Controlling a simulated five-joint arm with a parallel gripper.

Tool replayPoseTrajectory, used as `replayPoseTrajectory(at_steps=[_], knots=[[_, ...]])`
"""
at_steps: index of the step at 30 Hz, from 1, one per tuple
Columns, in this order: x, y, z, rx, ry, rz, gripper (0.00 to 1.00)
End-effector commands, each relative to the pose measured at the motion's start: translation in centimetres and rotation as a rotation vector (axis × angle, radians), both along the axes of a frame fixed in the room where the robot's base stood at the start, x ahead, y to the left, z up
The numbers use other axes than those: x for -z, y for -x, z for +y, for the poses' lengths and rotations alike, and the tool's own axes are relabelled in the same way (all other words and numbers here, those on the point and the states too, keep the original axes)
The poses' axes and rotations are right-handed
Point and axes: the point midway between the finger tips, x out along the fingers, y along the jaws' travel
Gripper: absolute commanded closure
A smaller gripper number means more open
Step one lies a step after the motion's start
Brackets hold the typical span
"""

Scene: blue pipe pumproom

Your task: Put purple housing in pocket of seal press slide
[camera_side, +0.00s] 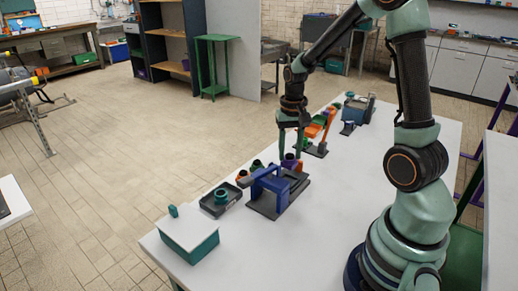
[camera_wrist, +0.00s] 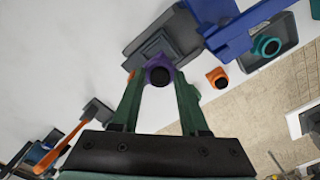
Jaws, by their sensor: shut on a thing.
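The purple housing (camera_wrist: 158,64) is a short ring with a dark bore, held between the fingertips of my gripper (camera_wrist: 156,74) in the wrist view. In the side view the purple housing (camera_side: 289,161) is small between the fingers of my gripper (camera_side: 290,157), which points down. The seal press (camera_side: 270,186) has a blue arch over a dark grey base. The pocket is not clearly seen.
A dark tray (camera_side: 208,207) with a teal housing (camera_side: 221,197) stands left of the press. A teal box (camera_side: 190,240) with a white top is at the near left. An orange-and-green fixture (camera_side: 318,135) stands farther back.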

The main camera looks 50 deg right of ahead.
Motion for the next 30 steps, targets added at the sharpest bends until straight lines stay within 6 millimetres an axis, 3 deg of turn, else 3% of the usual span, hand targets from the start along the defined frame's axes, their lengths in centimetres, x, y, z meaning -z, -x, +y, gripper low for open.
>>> replayPoseTrajectory(at_steps=[15,28,29,30], knots=[[5.5,0.0,0.0,0.0,-0.001,0.002,1.0],[6.0,0.0,0.0,0.0,0.001,-0.001,1.0],[6.0,0.0,0.0,0.0,0.0,-0.001,0.48],[6.0,0.0,0.0,0.0,0.0,-0.001,0.33]])
